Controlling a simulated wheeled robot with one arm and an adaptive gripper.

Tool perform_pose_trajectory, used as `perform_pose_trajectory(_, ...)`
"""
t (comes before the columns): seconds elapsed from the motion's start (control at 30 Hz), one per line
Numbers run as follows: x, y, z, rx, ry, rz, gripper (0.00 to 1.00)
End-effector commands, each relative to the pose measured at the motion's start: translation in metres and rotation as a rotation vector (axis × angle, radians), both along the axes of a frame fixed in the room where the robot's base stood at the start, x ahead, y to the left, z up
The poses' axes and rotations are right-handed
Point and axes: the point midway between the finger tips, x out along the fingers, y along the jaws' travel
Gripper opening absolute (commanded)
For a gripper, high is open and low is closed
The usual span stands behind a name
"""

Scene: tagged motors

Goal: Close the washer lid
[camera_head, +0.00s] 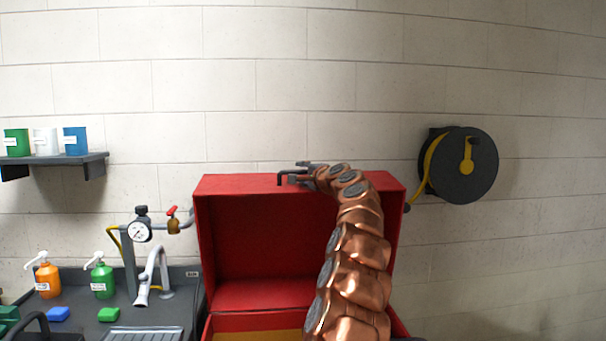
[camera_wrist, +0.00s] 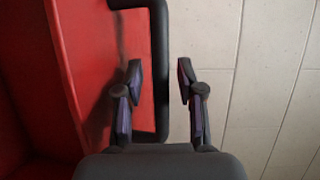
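The red washer lid (camera_head: 262,240) stands raised and open above the red washer body (camera_head: 260,322), showing its inner face in the head view. Its dark handle (camera_head: 281,177) sticks up at the lid's top edge. In the wrist view the black handle (camera_wrist: 160,25) runs up the middle beside the red lid (camera_wrist: 85,50). My gripper (camera_wrist: 159,72) is open, with one finger on each side of the handle bar and visible gaps to it. In the head view my gripper (camera_head: 300,174) is at the lid's top edge, small and partly merged with the handle.
A dark sink counter (camera_head: 180,296) with a faucet (camera_head: 151,277), a gauge (camera_head: 139,231) and soap bottles stands left of the washer. A hose reel (camera_head: 458,165) hangs on the wall at right. A shelf (camera_head: 60,159) holds containers. Pale block wall lies behind the lid.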

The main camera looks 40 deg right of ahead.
Motion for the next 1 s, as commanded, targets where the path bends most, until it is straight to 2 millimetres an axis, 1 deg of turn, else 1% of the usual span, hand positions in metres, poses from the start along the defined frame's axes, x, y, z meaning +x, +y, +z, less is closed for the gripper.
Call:
perform_pose_trajectory(0.03,0.0001,0.0001,-0.0001,0.000,0.000,0.000,0.30)
perform_pose_trajectory(0.3,0.0001,0.0000,-0.0003,0.000,0.001,0.000,0.02)
perform_pose_trajectory(0.33,0.0001,0.0000,-0.0003,0.000,0.001,0.000,0.00)
perform_pose_trajectory(1.0,-0.0008,0.0020,-0.0027,-0.001,-0.002,0.002,0.00)
